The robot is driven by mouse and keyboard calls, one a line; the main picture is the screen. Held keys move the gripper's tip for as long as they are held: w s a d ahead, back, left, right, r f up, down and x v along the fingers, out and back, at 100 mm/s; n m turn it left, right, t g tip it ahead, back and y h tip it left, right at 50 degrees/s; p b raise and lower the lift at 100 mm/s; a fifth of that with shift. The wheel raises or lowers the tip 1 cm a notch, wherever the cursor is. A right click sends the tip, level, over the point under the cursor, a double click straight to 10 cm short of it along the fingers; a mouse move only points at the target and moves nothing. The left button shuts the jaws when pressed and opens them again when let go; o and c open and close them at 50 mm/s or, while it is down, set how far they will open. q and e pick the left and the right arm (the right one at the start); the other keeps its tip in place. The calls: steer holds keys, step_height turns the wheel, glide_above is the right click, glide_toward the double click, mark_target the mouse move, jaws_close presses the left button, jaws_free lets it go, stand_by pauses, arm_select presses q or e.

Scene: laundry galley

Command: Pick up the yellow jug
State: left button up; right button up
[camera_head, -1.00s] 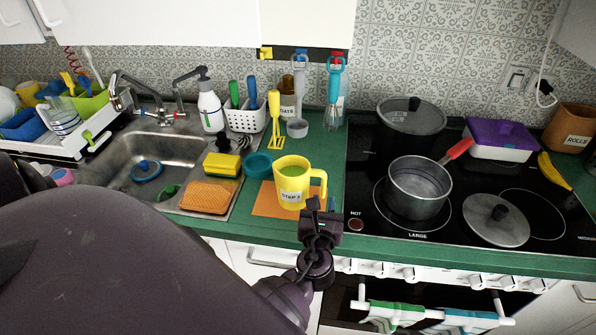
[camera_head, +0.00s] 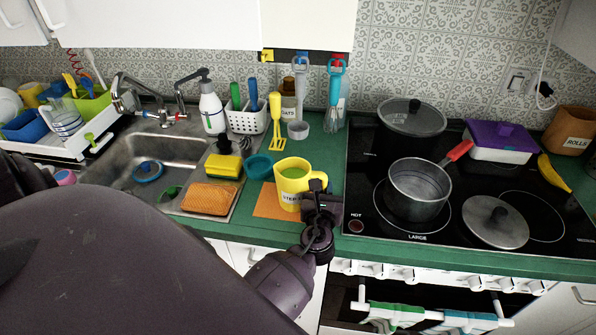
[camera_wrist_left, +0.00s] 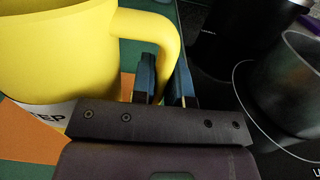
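The yellow jug (camera_head: 286,183) stands upright on an orange mat (camera_head: 266,205) near the counter's front edge. It has a white label and its handle faces right. Something green shows inside it. My left gripper (camera_head: 317,188) is at the handle and hides much of it in the head view. In the left wrist view, the fingers (camera_wrist_left: 164,80) lie close on either side of the jug's handle (camera_wrist_left: 167,45), one inside the loop and one outside, and appear shut on it. My right gripper is not in view.
A grey saucepan (camera_head: 418,190) stands on the black hob to the right. A utensil basket (camera_head: 246,120) stands behind.

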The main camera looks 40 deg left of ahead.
mark_target(325, 174)
arm_select(q)
jaws_close()
steer(key=shift+r, duration=0.1)
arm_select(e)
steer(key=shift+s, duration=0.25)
arm_select(q)
steer(key=shift+r, duration=0.25)
step_height(325, 174, up, 9)
steer(key=p, duration=0.3)
steer(key=shift+f+p, duration=0.15)
steer(key=shift+p, duration=0.15)
step_height(325, 174, up, 11)
steer(key=shift+f, duration=0.15)
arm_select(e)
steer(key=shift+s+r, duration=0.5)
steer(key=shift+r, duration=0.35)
